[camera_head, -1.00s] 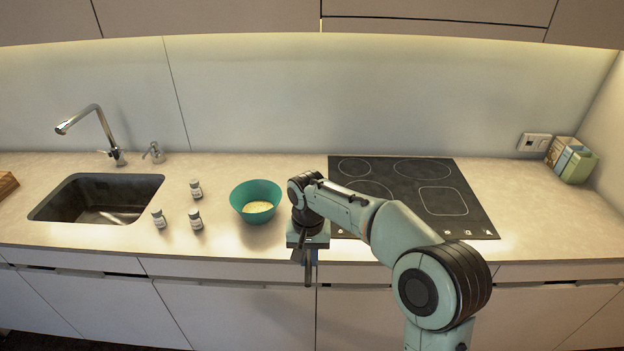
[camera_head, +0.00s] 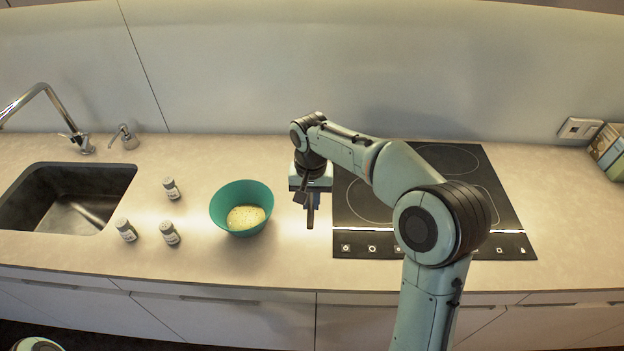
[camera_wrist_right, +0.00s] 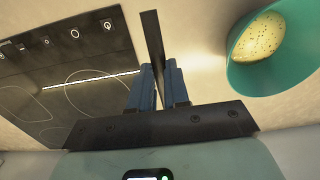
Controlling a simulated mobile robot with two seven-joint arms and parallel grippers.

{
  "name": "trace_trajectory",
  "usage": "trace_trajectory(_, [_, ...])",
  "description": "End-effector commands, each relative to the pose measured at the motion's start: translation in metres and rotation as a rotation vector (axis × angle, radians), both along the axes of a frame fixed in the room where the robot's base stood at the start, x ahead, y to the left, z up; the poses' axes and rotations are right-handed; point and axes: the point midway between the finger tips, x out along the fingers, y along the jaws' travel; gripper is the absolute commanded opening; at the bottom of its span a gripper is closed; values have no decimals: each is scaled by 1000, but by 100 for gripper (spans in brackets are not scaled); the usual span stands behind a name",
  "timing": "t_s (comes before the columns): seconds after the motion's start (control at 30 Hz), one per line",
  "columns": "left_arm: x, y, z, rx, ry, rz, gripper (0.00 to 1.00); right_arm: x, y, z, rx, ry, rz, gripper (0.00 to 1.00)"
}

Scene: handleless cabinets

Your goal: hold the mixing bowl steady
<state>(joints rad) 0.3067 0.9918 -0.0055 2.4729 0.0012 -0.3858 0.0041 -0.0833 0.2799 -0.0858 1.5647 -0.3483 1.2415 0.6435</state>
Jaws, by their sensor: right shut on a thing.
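The mixing bowl (camera_head: 226,204) is teal, stands upright on the counter left of my right gripper and holds a pale yellow, speckled mass (camera_head: 246,217). In the right wrist view the bowl (camera_wrist_right: 290,75) is at the upper right, apart from the fingers. My right gripper (camera_head: 309,196) is above the counter between bowl and hob. In the right wrist view its fingers (camera_wrist_right: 160,84) are shut on a dark, narrow, flat bar (camera_wrist_right: 152,40), whose kind I cannot tell. The bar points down beyond the fingertips. My left gripper is out of view.
Several small jars (camera_head: 171,188) stand left of the bowl. A sink (camera_head: 75,200) with a tap is farther left, with a soap dispenser (camera_head: 125,137) behind. A black hob (camera_head: 500,245) lies under my right arm. Counter in front of the bowl is clear.

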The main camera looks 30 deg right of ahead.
Motion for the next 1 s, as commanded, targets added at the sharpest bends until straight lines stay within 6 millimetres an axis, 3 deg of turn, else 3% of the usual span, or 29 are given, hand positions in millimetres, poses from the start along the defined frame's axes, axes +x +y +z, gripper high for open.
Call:
trace_trajectory(0.57, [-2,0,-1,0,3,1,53,-1,0,0,-2,-3,0,0])
trace_trajectory(1.0, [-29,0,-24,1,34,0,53,-3,1,-45,-2,1,0,0])
